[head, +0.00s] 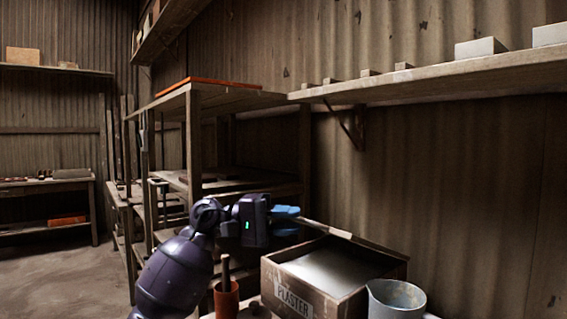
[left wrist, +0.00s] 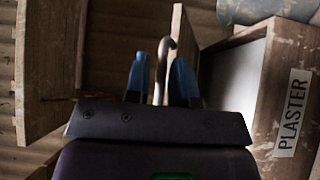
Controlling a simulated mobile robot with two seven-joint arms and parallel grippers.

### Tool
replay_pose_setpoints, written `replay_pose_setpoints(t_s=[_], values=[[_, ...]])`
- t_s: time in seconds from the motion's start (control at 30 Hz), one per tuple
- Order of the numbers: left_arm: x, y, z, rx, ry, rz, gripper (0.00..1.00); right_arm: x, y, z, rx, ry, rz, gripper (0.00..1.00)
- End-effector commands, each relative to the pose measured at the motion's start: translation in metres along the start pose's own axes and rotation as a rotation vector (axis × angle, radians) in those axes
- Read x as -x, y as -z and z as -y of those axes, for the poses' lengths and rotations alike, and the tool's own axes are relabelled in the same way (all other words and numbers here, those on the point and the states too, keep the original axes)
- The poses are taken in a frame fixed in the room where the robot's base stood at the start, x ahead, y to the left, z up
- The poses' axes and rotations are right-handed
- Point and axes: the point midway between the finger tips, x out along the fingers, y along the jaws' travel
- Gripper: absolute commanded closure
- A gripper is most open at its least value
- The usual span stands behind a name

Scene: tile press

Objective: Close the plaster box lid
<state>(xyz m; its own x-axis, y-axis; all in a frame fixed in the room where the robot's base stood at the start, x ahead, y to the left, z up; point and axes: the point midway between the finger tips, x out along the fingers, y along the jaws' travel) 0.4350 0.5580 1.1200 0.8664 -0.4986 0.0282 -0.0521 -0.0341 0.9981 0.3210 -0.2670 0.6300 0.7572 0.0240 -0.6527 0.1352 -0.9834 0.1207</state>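The plaster box (head: 300,300) stands at the bottom of the head view, open, with a white surface inside. Its lid (head: 352,238) is raised along the back side and seen nearly edge-on. My left gripper (head: 287,211) is beside the lid's left end, above the box's back left corner. The box (left wrist: 283,110) is on the right there, and the lid (left wrist: 185,35) is just beyond the fingers. My right gripper is not in view.
A grey bucket (head: 396,299) stands right of the box. A reddish-brown cup with a handle standing in it (head: 226,298) is at the left. A wall shelf (head: 440,80) with small blocks runs above, and a wooden rack (head: 195,140) stands behind my left arm.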

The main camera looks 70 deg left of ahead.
Motion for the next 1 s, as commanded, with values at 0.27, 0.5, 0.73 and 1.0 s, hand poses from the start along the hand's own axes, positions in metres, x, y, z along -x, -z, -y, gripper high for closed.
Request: replay_pose_setpoints(t_s=[0.27,0.5,0.73,1.0], values=[[0.0,0.003,-0.06,-0.007,-0.005,-0.001,0.78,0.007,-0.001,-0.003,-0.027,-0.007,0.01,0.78],[-0.002,0.005,-0.092,-0.004,-0.003,-0.001,0.78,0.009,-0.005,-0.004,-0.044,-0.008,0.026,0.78],[-0.003,0.006,-0.101,0.0,0.0,-0.001,0.78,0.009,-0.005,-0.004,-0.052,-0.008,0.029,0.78],[-0.003,0.006,-0.101,0.0,0.001,-0.001,0.78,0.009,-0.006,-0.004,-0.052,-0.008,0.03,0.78]])
